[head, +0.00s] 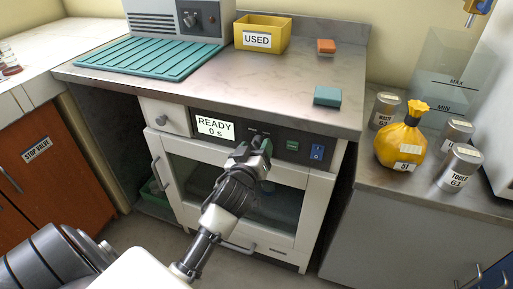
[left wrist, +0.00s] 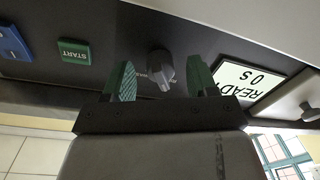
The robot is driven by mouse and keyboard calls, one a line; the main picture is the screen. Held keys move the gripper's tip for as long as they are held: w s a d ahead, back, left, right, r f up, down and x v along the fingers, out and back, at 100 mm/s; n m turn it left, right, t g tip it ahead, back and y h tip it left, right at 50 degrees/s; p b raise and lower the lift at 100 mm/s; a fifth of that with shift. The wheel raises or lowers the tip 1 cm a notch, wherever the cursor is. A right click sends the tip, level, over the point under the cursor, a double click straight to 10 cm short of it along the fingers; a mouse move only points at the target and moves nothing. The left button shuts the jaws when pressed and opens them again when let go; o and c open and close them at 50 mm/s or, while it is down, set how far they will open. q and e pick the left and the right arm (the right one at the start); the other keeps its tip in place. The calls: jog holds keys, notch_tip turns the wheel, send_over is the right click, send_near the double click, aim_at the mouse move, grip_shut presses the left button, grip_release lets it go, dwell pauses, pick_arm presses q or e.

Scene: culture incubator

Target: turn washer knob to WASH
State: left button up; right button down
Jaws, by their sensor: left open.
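The washer (head: 178,150) is the white cabinet with a glass door and a dark control panel. In the head view the gripper largely hides the knob.
The panel has a display (head: 215,127) reading READY 0 s, a green START button (head: 292,145) and a blue switch (head: 317,152). A door handle (head: 160,174) sticks out at left. On the counter above are a yellow USED bin (head: 278,36) and a teal block (head: 327,96).

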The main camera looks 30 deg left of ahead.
pick_arm(q)
jog(key=shift+w+a, duration=0.1)
jog(key=shift+w, duration=0.25)
jog(key=c, duration=0.9)
jog(key=shift+c, duration=0.2)
